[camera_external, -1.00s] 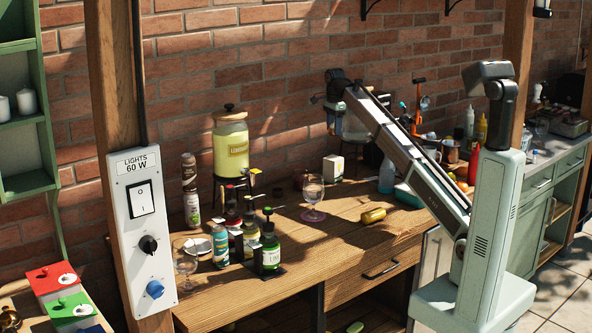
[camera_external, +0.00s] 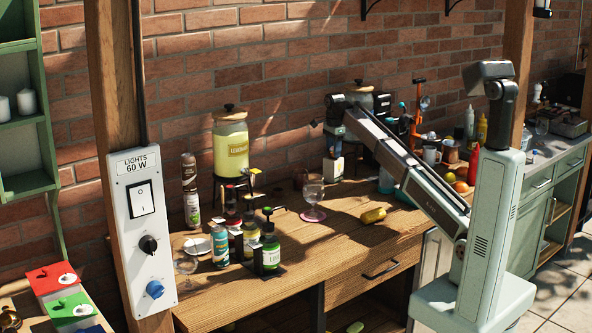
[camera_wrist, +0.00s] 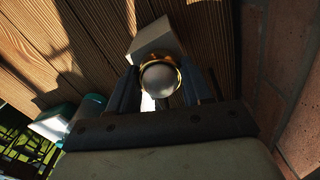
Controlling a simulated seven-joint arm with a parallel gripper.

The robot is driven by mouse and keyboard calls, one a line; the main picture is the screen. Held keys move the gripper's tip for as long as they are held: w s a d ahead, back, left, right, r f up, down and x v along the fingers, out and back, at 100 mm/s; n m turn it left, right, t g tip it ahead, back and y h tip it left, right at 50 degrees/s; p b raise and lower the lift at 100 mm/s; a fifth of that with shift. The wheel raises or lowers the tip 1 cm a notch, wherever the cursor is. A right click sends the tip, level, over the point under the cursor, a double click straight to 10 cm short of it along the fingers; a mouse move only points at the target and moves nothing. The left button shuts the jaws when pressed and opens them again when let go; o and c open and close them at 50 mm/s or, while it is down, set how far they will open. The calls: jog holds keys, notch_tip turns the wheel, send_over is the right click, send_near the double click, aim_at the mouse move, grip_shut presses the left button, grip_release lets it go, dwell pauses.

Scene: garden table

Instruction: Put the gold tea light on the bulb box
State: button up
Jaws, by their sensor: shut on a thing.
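The gold tea light (camera_wrist: 160,77) has a gold rim and a pale, round top. In the wrist view it sits between the two fingers of my gripper (camera_external: 335,150), which is shut on it. The bulb box (camera_external: 334,170) is a small, pale, upright box near the back of the wooden table. My gripper is just above this box in the external view, where the tea light is too small to make out. In the wrist view the box (camera_wrist: 154,38) shows just beyond the tea light, partly covered by it. I cannot tell whether they touch.
A stemmed glass (camera_external: 313,190) stands in front of the box to its left. A lemonade jar (camera_external: 230,150) and several bottles (camera_external: 271,250) stand left. The brick wall (camera_wrist: 300,130) is close to my gripper.

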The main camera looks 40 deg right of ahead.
jog(key=shift+f, duration=0.15)
jog(key=o, duration=1)
notch_tip(320, 180, up, 12)
jog(key=shift+r, duration=0.2)
